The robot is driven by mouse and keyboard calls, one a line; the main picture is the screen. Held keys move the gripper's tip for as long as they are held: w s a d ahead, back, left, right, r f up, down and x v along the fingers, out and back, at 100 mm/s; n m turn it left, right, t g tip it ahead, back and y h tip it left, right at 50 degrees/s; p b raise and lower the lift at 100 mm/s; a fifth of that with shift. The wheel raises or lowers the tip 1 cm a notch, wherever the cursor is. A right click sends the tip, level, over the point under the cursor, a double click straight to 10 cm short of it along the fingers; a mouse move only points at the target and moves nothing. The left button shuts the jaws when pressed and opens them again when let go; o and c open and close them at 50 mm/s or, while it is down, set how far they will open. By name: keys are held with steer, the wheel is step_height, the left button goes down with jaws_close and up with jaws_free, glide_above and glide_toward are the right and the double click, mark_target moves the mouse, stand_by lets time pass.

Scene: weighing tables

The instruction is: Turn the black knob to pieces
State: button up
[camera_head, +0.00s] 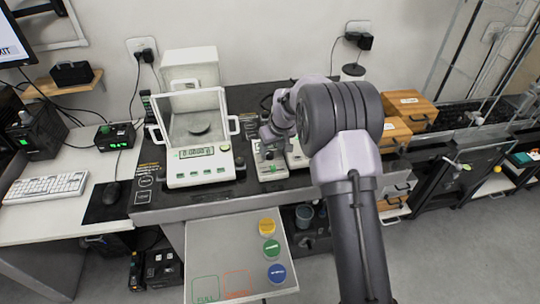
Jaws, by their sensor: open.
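My arm hides much of what lies to the right of the device.
The white balance (200,172) with its glass draught shield stands close left of my gripper. A pull-out tray (225,240) with yellow, green and blue discs is in front. Wooden boxes (410,108) stand to the right. A keyboard (45,188) lies at the left.

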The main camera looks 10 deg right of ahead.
mark_target(270, 153)
steer(key=shift+b+x, duration=0.35)
steer(key=shift+x, duration=1.55)
steer(key=shift+w, duration=0.1)
steer(key=shift+c, duration=0.4)
jaws_close()
